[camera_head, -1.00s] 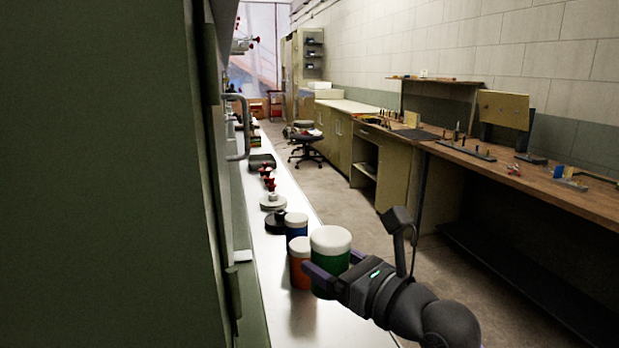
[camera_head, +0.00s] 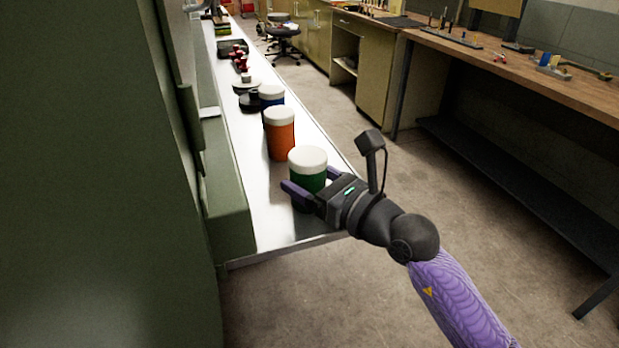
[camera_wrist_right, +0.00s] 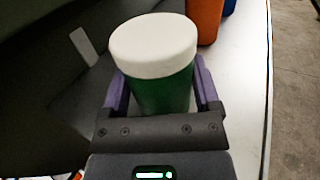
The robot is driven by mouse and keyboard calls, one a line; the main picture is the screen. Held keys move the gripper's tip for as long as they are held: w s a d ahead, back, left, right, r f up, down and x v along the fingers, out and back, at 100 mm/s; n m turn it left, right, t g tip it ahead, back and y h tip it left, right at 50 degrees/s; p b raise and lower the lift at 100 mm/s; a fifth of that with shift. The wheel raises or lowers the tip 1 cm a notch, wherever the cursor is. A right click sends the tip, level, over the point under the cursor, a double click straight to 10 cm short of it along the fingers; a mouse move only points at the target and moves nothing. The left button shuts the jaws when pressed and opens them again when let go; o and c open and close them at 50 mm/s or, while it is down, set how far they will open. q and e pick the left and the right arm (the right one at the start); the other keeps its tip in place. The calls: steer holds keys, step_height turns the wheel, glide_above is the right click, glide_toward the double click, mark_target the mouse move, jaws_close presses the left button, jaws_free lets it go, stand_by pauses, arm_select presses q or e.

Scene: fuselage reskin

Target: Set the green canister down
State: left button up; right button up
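The green canister (camera_head: 309,174) with a white lid is upright over the near end of the white-topped bench (camera_head: 275,225). My right gripper (camera_head: 312,188) has its purple fingers on either side of the canister, shut on it. In the right wrist view the canister (camera_wrist_right: 160,92) stands between the two fingers (camera_wrist_right: 160,90), its lid toward the camera. The canister's base is partly hidden by a finger, and I cannot tell whether it touches the bench top. My left gripper is not in view.
An orange canister (camera_head: 281,135) and a blue canister (camera_head: 270,98) stand behind the green one. Dark round parts (camera_head: 249,100) and red items (camera_head: 240,62) lie farther back. A green cabinet (camera_head: 90,170) fills the left. The bench's near corner is clear. A wooden workbench (camera_head: 540,80) is at right.

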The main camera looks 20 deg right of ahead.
steer(key=shift+o, duration=1.1)
steer(key=shift+r, duration=0.1)
steer(key=v, duration=1.2)
steer(key=shift+r, duration=0.1)
